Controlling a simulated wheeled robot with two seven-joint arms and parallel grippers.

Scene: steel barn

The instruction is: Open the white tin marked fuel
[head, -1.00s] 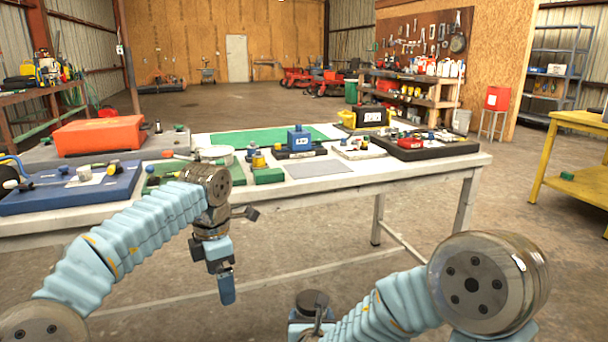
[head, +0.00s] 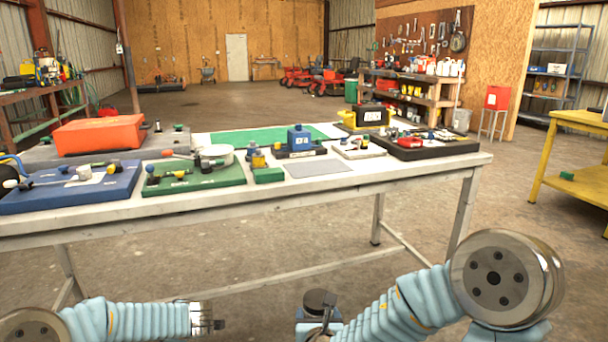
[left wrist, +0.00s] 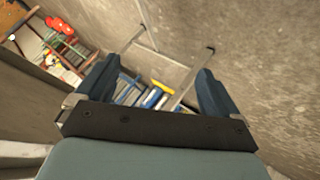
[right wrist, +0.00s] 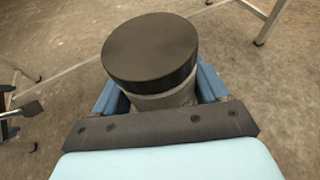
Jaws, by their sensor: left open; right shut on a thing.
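My right gripper (right wrist: 161,90) is shut on a round container with a wide black lid (right wrist: 150,46) and a pale grey-white body below it. The fingers hold the body on both sides, under the lid; most of the body and any marking are hidden. The lid also shows at the bottom of the head view (head: 320,298), in front of the table and apart from it. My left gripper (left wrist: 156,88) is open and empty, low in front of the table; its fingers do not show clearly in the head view. No fuel marking is readable.
The white table (head: 410,172) carries a blue board (head: 60,196), a green board (head: 200,180) with a white round dish, an orange case (head: 98,134), a blue can (head: 299,140) and a black tray (head: 440,150). Bare floor lies before it.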

